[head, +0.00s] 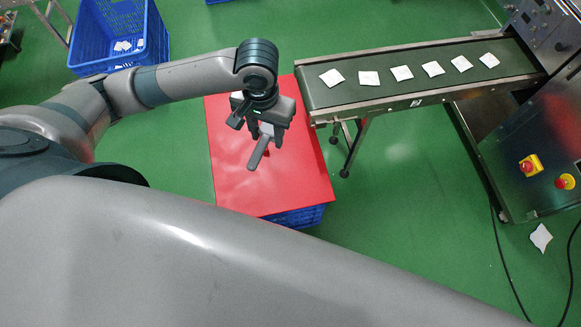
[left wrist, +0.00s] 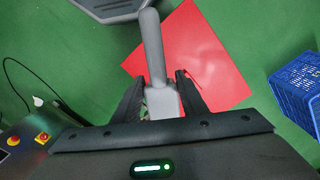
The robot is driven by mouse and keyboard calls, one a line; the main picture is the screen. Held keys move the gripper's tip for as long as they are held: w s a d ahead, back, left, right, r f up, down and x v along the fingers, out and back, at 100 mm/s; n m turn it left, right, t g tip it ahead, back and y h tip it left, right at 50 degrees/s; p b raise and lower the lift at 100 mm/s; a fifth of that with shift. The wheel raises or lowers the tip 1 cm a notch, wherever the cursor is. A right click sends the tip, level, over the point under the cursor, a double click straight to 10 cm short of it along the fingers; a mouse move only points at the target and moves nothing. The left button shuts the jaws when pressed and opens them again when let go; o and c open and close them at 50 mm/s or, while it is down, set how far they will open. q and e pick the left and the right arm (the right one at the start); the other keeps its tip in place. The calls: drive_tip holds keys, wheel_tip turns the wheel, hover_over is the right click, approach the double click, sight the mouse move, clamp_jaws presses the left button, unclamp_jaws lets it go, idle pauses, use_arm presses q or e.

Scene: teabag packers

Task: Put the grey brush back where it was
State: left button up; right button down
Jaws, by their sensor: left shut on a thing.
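The grey brush (head: 260,151) is held in my left gripper (head: 267,135), above the red board (head: 231,182). In the left wrist view the brush (left wrist: 152,50) sits between the two dark fingers (left wrist: 162,100), its handle pointing away from the palm. The fingers are closed on its wider part. The red board also shows in the left wrist view (left wrist: 200,55), below the brush. In the head view the brush's handle slants down and to the left. Part of the brush is hidden by the fingers. My right gripper is not in view.
The red board lies on a blue crate (head: 296,217). A conveyor (head: 420,86) with several white teabags stands at the right, beside a steel machine (head: 530,130). A blue crate (head: 88,45) with teabags is at the back left. One teabag (head: 540,237) lies on the green floor.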

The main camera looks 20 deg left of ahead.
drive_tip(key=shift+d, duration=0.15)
